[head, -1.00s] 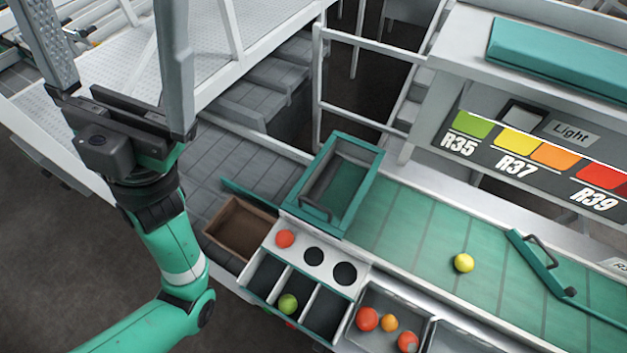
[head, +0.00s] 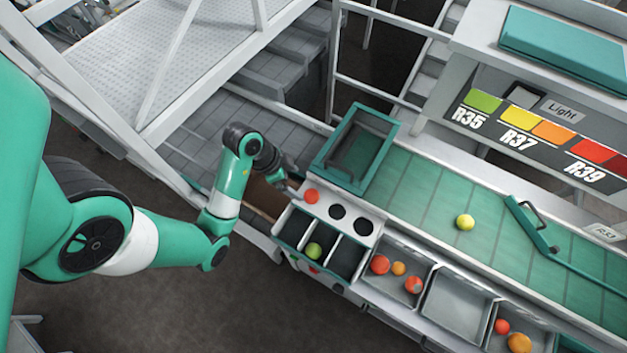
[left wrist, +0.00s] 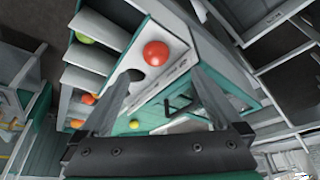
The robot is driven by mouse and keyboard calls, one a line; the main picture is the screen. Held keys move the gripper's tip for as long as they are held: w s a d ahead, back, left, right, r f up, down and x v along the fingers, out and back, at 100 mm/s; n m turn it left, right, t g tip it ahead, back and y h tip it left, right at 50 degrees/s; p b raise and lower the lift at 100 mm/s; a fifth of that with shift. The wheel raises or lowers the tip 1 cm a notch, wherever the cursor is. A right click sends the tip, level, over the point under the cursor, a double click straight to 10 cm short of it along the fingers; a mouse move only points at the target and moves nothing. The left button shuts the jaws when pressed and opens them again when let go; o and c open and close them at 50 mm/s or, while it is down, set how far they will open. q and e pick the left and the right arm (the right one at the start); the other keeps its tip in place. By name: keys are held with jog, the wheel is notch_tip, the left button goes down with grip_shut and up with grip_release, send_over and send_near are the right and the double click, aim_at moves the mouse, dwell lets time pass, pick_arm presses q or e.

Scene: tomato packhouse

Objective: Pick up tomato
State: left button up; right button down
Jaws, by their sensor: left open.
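A red-orange tomato (head: 311,196) sits at the left end of the white sorting panel, in line with two dark round holes (head: 336,212). It also shows in the left wrist view (left wrist: 155,53), ahead of the fingertips and roughly between their lines. My left gripper (head: 291,192) is just left of this tomato, small and partly hard to make out in the head view. In the left wrist view its two fingers (left wrist: 163,76) are spread apart with nothing held. A green tomato (head: 314,250) lies in a compartment below the panel. My right gripper is in no view.
A yellow tomato (head: 465,222) lies on the green belt (head: 430,210). Grey trays to the right hold several red and orange tomatoes (head: 380,264); one tray (head: 455,305) is empty. A teal-framed bin (head: 357,147) stands behind the panel, and a brown box (head: 266,196) is partly behind my arm.

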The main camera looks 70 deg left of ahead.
aim_at(310, 194)
pick_arm(q)
jog(key=b+x, duration=0.3)
jog(key=x, duration=0.1)
jog(key=shift+w+f, duration=0.1)
jog(key=shift+f, duration=0.15)
jog(key=shift+r, duration=0.1)
jog(key=b+x, duration=0.2)
jog(key=x, duration=0.1)
jog(key=b+x, duration=0.1)
jog(key=x, duration=0.1)
jog(key=shift+w+d, duration=0.2)
jog(key=shift+d, duration=0.2)
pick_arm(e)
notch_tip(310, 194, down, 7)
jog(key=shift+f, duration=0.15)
pick_arm(q)
jog(key=shift+c, duration=0.3)
jog(key=c, duration=0.9)
